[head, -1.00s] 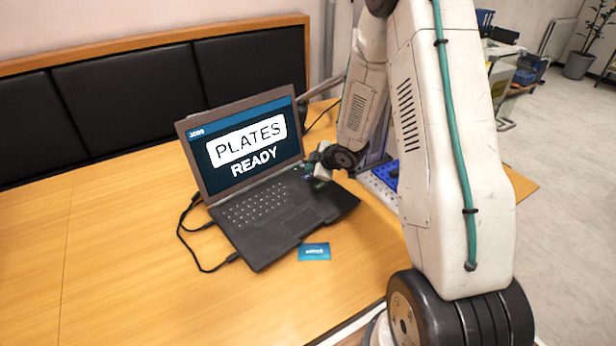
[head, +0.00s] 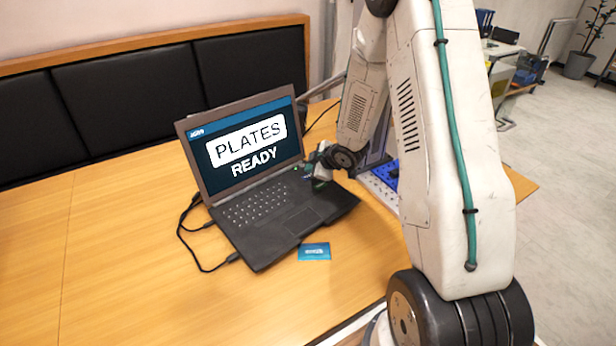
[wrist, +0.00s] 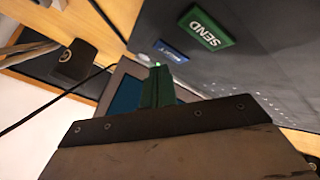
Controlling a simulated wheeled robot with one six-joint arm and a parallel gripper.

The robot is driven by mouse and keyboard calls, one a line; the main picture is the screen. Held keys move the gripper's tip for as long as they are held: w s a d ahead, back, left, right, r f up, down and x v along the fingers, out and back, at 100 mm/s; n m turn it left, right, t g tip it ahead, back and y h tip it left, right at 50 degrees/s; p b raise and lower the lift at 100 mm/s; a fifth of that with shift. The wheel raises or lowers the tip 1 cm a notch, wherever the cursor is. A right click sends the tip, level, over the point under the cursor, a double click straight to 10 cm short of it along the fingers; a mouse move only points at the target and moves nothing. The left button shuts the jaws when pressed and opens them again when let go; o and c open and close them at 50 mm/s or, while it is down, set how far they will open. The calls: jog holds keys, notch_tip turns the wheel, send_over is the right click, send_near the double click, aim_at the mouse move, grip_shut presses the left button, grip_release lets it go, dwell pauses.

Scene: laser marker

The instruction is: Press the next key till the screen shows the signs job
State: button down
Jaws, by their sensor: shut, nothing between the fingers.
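The laptop screen (head: 250,171) reads "PLATES READY" under a blue header strip too small to read. In the wrist view, a blue key (wrist: 170,51) with blurred white lettering lies on the dark laptop deck, close to the tip of my gripper. A green key (wrist: 207,27) marked "SEND" lies just to its right and above. My gripper (wrist: 157,68) is shut and empty, its green fingertips beside the blue key. I cannot tell whether they touch it.
A blue card (head: 315,251) lies on the wooden table (head: 120,260) in front of the laptop. Black cables (head: 190,240) run along the laptop's left side. A blue perforated part (head: 385,174) stands right of the laptop, partly behind my arm. The table's left side is clear.

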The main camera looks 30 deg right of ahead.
jog(key=shift+f, duration=0.15)
jog(key=shift+f, duration=0.25)
jog(key=shift+f, duration=0.35)
dwell(0.6)
jog(key=shift+r, duration=0.75)
jog(key=shift+r, duration=0.1)
jog(key=shift+r, duration=2.4)
